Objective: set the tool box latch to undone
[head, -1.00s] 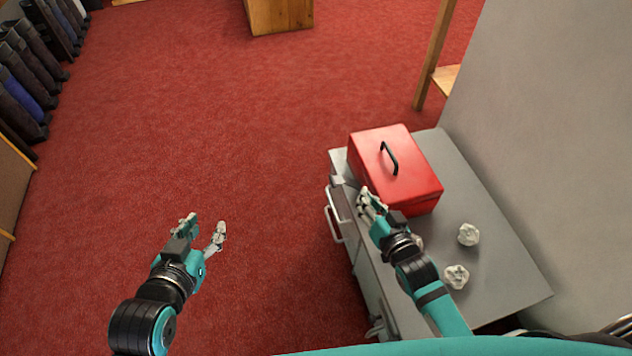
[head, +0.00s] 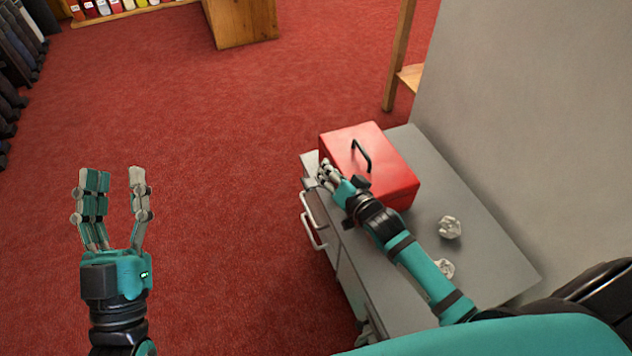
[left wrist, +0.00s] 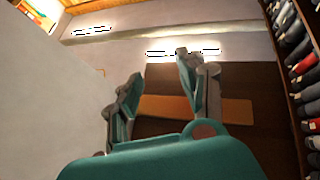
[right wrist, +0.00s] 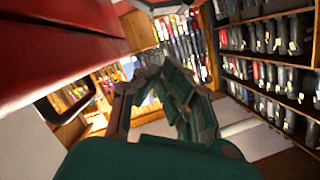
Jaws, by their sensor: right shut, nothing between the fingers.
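The red tool box (head: 385,170), with a black handle (head: 362,155) on its lid, sits on a grey cabinet. My right gripper (head: 327,172) is shut and empty at the box's left-hand side, close against it; I cannot tell whether it touches. The red box (right wrist: 60,45) fills the upper left of the right wrist view, beside the closed fingers (right wrist: 165,78). A dark loop (right wrist: 47,112) shows just under it; I cannot tell whether this is the latch. The latch's state is unclear. My left gripper (head: 116,178) is open and empty over the carpet.
The grey cabinet (head: 465,210) has drawer handles (head: 312,222) on its left side. Crumpled paper balls (head: 450,227) lie on its top near my right arm. A grey wall stands to the right. Red carpet (head: 200,110) is open to the left.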

